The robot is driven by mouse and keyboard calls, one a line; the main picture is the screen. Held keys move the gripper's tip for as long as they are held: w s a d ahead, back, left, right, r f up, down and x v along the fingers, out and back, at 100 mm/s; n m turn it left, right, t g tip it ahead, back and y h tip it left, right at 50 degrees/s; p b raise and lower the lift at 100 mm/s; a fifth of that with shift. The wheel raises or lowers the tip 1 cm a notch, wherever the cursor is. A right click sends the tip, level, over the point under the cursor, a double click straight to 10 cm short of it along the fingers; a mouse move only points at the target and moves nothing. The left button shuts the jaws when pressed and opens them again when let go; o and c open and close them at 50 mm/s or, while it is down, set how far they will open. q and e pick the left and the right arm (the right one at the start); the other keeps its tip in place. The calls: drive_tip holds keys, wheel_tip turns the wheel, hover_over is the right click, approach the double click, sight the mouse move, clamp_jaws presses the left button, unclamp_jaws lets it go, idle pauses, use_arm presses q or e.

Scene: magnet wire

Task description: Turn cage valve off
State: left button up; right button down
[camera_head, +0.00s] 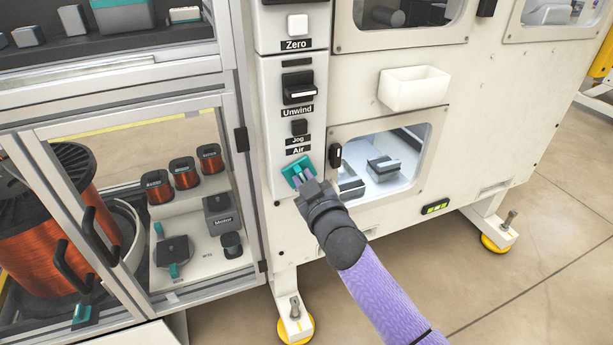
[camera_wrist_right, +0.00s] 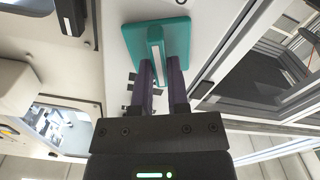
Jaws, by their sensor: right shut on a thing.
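My right gripper (camera_head: 303,181) reaches the front of the white machine, at a teal valve (camera_head: 290,166) below the label "Air". In the right wrist view the two dark purple fingers of my right gripper (camera_wrist_right: 164,85) are shut on the valve's raised teal handle (camera_wrist_right: 155,48), which has a white stripe. The handle stands on a square teal plate (camera_wrist_right: 183,38). In the head view the gripper hides part of this valve. Inside the framed cage at left, a dark block with a teal handle (camera_head: 173,270) sits on a white panel. My left gripper is not in view.
Above the valve are "Jog" (camera_head: 299,127), "Unwind" (camera_head: 298,90) and "Zero" (camera_head: 298,25) controls. A window (camera_head: 385,160) and an empty white bin (camera_head: 413,89) are to the right. The cage holds copper spools (camera_head: 185,173) and a motor (camera_head: 222,213); its frame stands close left.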

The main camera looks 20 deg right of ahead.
drive_tip(key=shift+n, duration=1)
drive_tip(key=n+p, duration=0.1)
drive_tip(key=n, duration=0.1)
drive_tip(key=shift+a+n, duration=0.1)
drive_tip(key=shift+n, duration=0.2)
drive_tip(key=n, duration=0.5)
drive_tip(key=shift+a+f, duration=0.1)
drive_tip(key=shift+f, duration=0.1)
drive_tip(key=shift+n, duration=1.2)
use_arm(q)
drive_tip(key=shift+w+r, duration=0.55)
use_arm(e)
drive_tip(key=shift+f+n, duration=0.1)
drive_tip(key=shift+n, duration=0.6)
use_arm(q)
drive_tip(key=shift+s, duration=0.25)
use_arm(e)
drive_tip(key=c, duration=0.6)
unclamp_jaws()
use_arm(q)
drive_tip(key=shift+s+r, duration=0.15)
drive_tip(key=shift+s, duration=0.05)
